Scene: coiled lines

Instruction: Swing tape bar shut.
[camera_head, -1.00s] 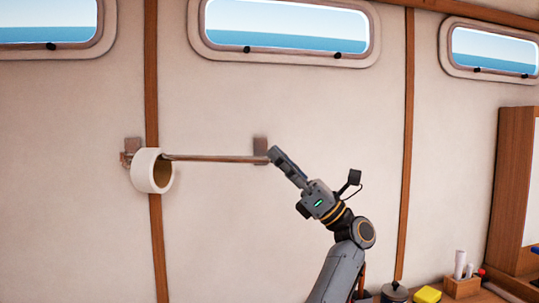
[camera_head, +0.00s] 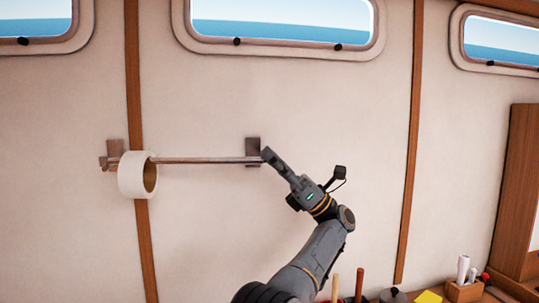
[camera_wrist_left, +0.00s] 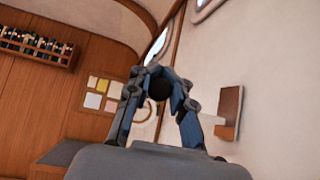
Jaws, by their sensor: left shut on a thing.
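The tape bar (camera_head: 205,160) is a thin metal rod running nearly level along the wall from its left bracket (camera_head: 115,150) to the right bracket (camera_head: 252,147). A white tape roll (camera_head: 126,176) hangs around it near the left end. My left gripper (camera_head: 266,154) is shut on the bar's right end, just beside the right bracket in the picture. In the left wrist view, the fingers (camera_wrist_left: 158,88) close around a dark round end, with the right bracket (camera_wrist_left: 229,108) to the right. Whether the bar touches that bracket cannot be told. My right gripper is out of view.
Windows (camera_head: 280,22) line the upper wall, with wooden ribs (camera_head: 411,140) between panels. At bottom right are a holder with white rolls (camera_head: 464,291), a yellow item (camera_head: 428,297) and upright handles (camera_head: 360,283). The wall around the bar is clear.

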